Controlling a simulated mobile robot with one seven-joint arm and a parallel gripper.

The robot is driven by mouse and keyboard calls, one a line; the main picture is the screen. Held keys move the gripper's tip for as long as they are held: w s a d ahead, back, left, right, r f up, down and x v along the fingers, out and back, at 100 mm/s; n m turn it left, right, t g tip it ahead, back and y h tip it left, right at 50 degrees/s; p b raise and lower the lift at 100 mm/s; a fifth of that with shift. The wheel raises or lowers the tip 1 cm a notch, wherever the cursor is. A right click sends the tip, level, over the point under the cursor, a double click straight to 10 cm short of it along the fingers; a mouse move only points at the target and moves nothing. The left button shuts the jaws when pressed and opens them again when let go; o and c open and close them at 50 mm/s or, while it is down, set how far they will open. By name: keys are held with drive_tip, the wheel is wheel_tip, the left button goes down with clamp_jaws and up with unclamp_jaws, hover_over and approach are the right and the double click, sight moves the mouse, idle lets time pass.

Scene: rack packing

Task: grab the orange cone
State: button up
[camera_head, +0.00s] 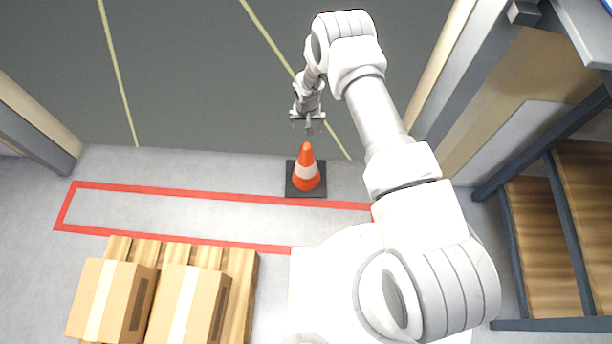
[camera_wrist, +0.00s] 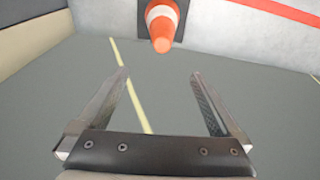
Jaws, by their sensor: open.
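The orange cone (camera_head: 306,171) has a white band and a square black base. It stands upright on the light floor, at the edge of the dark floor. In the wrist view the cone (camera_wrist: 162,27) shows at the top, its tip pointing down the picture. My gripper (camera_head: 308,127) is just above the cone's tip in the head view, apart from it. In the wrist view my gripper (camera_wrist: 160,75) has its two fingers wide apart, with nothing between them. The cone lies beyond the fingertips.
A red outline (camera_head: 180,191) is painted on the floor beside the cone. A wooden pallet (camera_head: 245,275) with cardboard boxes (camera_head: 187,305) stands at lower left. A rack with wooden shelves (camera_head: 545,240) stands at right. Door posts (camera_head: 40,125) flank the opening. The dark floor (camera_head: 190,70) is clear.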

sight(307, 145)
drive_tip(key=f+b, duration=0.1)
drive_tip(key=f, duration=0.3)
drive_tip(key=w+f+b, duration=0.1)
drive_tip(key=f+b, duration=0.1)
drive_tip(key=f, duration=0.2)
drive_tip(key=f+b, duration=0.2)
drive_tip(key=f, duration=0.3)
drive_tip(key=shift+w+a+f, duration=0.1)
drive_tip(key=shift+w, duration=0.15)
wheel_tip(307, 145, down, 4)
drive_tip(key=shift+a+r+b, duration=0.1)
drive_tip(key=shift+b, duration=0.85)
drive_tip(key=shift+f, duration=0.55)
drive_tip(key=shift+c, duration=0.2)
clamp_jaws()
drive_tip(key=shift+w+r, duration=0.1)
drive_tip(key=shift+w, duration=0.05)
